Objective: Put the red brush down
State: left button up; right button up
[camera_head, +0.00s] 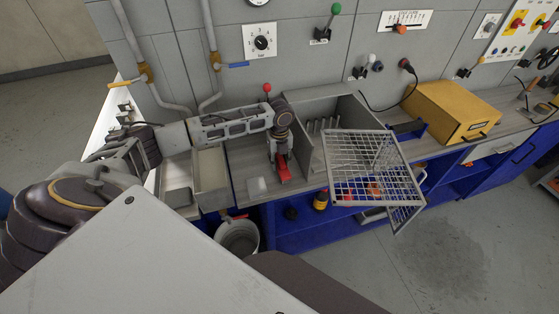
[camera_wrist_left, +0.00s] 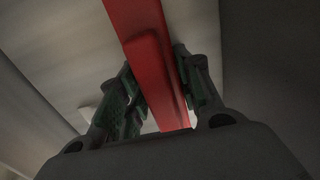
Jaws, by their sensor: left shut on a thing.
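The red brush (camera_head: 284,171) is at the grey counter, just left of the open grey box. My left gripper (camera_head: 279,156) points down over the counter and is shut on it. In the left wrist view the red brush (camera_wrist_left: 145,45) runs between the two dark fingers of my left gripper (camera_wrist_left: 157,80). Its bristles are hidden, and I cannot tell whether its lower end touches the counter. My right gripper is not in view.
Further left is a sink basin (camera_head: 210,170), with a bucket (camera_head: 238,238) on the floor below. A wire mesh frame (camera_head: 370,165) juts out at the right. A yellow case (camera_head: 440,112) stands beyond it.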

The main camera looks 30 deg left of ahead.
pick_arm(q)
jog(key=o, duration=1.1)
jog(key=shift+f, duration=0.1)
jog(key=shift+r+b, duration=0.5)
jog(key=shift+r, duration=5.65)
